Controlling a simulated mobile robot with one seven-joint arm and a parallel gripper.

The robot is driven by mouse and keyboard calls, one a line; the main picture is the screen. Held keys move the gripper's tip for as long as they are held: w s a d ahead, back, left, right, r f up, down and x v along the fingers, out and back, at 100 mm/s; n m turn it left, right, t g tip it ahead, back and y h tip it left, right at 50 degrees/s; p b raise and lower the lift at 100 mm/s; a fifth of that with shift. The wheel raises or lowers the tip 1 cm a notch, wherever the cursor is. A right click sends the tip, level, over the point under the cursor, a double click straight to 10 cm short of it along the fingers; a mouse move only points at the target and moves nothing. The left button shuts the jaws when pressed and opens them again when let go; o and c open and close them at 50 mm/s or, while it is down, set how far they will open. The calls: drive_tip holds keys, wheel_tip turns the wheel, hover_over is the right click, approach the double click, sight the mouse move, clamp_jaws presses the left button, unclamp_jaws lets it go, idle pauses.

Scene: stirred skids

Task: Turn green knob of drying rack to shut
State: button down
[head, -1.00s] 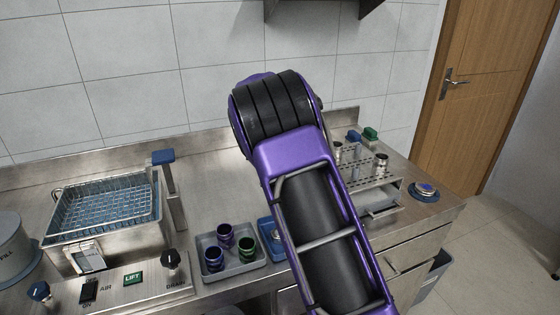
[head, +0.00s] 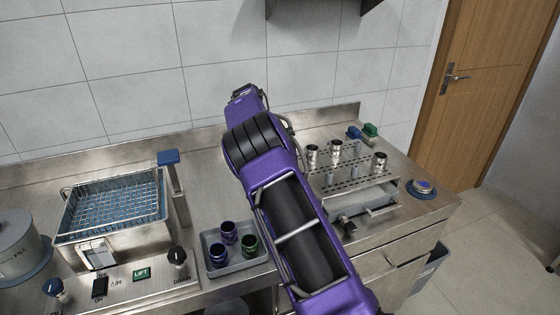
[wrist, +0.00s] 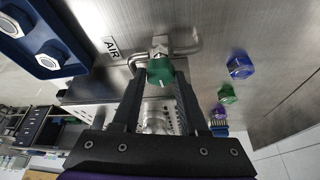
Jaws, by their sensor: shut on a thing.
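The green knob (wrist: 160,71) sits on a metal valve fitting beside an AIR label (wrist: 111,47) in the wrist view. A small pale mark shows on its face. My gripper (wrist: 160,78) has one finger on each side of this knob and is shut on it. In the head view the knob and my fingertips are hidden behind my arm. The drying rack (head: 350,184), a perforated steel stand, is right of my arm in the head view; several steel cups (head: 336,149) stand on it.
Blue and green caps (wrist: 240,66) (wrist: 228,95) and a purple one are right of my gripper in the wrist view. A blue tray (wrist: 80,66) is at upper left. In the head view a grey tray (head: 255,258) holds three cups; a wire basket (head: 115,205) is left.

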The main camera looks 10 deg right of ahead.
drive_tip(key=shift+m, duration=0.6)
drive_tip(key=c, duration=0.7)
unclamp_jaws()
drive_tip(key=shift+r, duration=0.1)
drive_tip(key=v, duration=0.7)
drive_tip(key=shift+w+a+r, duration=0.1)
drive_tip(key=shift+w+r, duration=0.05)
